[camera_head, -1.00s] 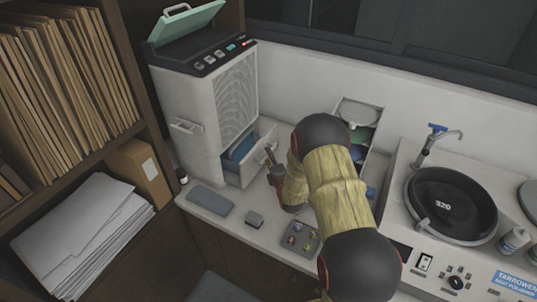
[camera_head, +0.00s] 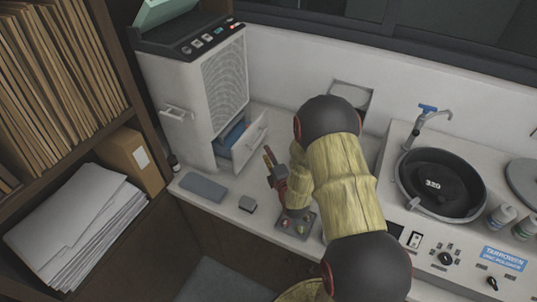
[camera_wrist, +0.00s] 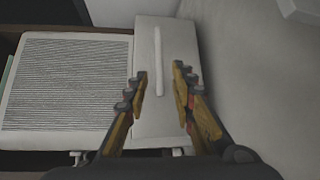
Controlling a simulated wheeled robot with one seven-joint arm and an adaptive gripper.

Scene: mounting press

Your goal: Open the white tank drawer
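The white tank drawer (camera_head: 250,143) sticks out from the lower part of the white machine (camera_head: 187,98) in the head view. Blue contents (camera_head: 233,135) show inside it. In the wrist view the drawer's pale front (camera_wrist: 152,130) has a long bar handle (camera_wrist: 158,62). My gripper (camera_head: 268,157) is just right of and in front of the drawer front. In the wrist view my gripper (camera_wrist: 160,75) is open, with the handle showing between its fingertips. The fingers look apart from the handle, and nothing is held.
A tray with small round pieces (camera_head: 296,222) is under my arm. A shelf of folders (camera_head: 60,70) stands left. A sink basin (camera_head: 441,185) is right.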

